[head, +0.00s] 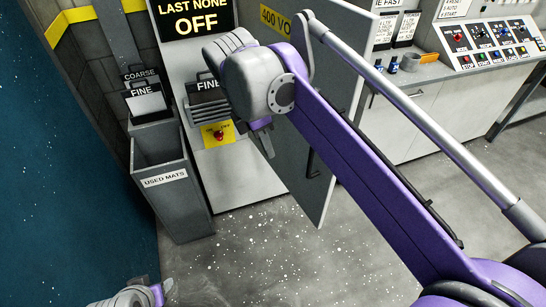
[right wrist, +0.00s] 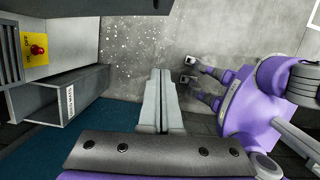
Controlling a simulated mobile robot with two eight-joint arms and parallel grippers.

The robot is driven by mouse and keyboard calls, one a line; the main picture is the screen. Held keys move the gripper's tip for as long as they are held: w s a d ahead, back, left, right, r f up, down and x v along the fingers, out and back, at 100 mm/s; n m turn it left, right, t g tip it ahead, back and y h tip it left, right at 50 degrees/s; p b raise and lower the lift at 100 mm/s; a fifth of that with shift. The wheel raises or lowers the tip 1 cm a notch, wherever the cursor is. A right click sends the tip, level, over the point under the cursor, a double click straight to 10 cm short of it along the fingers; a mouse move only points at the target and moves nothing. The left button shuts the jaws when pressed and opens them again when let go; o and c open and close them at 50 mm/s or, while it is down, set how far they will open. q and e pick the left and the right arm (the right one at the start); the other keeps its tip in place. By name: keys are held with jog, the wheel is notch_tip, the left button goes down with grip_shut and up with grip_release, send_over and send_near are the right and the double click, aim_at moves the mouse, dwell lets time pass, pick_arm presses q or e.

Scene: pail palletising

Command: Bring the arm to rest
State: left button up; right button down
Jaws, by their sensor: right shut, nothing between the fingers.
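My right gripper (head: 266,148) hangs from the end of my purple right arm, in front of the open grey cabinet door. In the right wrist view its two fingers (right wrist: 160,75) lie together, shut and empty, above the grey floor. My left gripper (head: 166,287) shows only in part at the bottom left edge of the head view. Neither gripper is seen touching anything in the room.
A grey bin labelled "USED MATS" (head: 178,205) stands left of the right gripper; it also shows in the right wrist view (right wrist: 75,85). The grey door (head: 322,160) stands open close to my right arm. A control panel (head: 490,42) is at back right. The speckled floor (head: 265,265) is clear.

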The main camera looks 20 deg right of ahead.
jog(key=s+d+f+m+t+y, duration=0.1)
jog(key=s+d+f+m+t, duration=0.1)
jog(key=s+f+m, duration=0.5)
jog(key=s+d+f+m+t+y, duration=0.1)
jog(key=s+d+f+m+t, duration=0.1)
jog(key=s+f+m, duration=0.5)
notch_tip(320, 180, down, 7)
jog(key=m+t, duration=0.1)
jog(key=m, duration=0.4)
jog(key=shift+s+d+t+y, duration=0.2)
jog(key=shift+t+y, duration=0.1)
jog(key=shift+y, duration=0.1)
jog(key=shift+r, duration=0.1)
